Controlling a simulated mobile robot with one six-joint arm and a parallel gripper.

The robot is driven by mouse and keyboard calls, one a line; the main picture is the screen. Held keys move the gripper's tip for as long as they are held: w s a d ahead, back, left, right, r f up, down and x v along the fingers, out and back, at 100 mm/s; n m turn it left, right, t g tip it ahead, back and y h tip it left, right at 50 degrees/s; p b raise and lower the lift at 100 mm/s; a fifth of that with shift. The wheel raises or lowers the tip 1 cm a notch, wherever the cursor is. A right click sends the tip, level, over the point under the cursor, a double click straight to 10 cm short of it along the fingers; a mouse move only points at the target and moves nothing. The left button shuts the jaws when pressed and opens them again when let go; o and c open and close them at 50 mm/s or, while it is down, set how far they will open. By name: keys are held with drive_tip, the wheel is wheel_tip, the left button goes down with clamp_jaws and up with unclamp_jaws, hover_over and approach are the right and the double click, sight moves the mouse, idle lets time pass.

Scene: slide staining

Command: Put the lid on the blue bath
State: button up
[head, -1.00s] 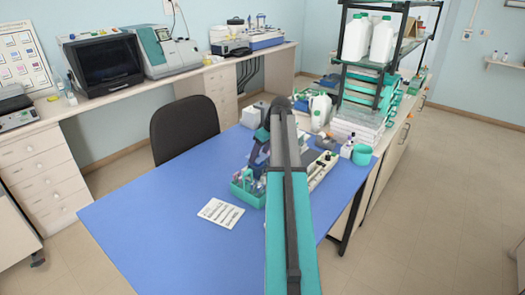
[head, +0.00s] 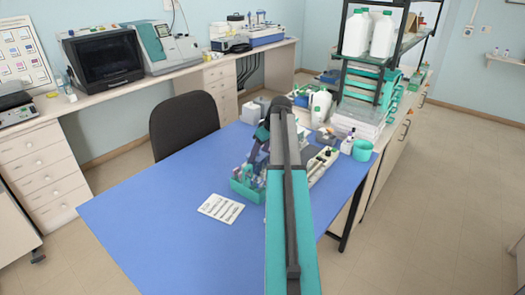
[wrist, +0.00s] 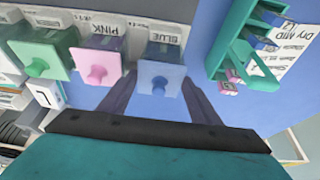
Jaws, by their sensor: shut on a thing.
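The blue lid (wrist: 163,78), a square plate with a round knob, is between the dark fingers of my gripper (wrist: 158,88) in the wrist view. My gripper is shut on it. The lid lies over the blue bath (wrist: 160,52), which has a label reading BLUE behind it. The lid covers much of the bath, and I cannot tell whether it is fully seated.
A pink lid (wrist: 92,64) and a green lid (wrist: 40,60) sit on neighbouring baths to the left. A teal rack (wrist: 236,50) stands close on the right, beside a paper marked Dry MTD. The blue table top (head: 150,220) is mostly clear at front left.

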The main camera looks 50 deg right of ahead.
drive_tip(key=shift+f, duration=0.15)
idle(0.4)
drive_tip(key=o, duration=1.1)
drive_tip(key=b+v, duration=0.3)
drive_tip(key=v, duration=1)
drive_tip(key=shift+r, duration=0.4)
drive_tip(key=shift+s, duration=0.15)
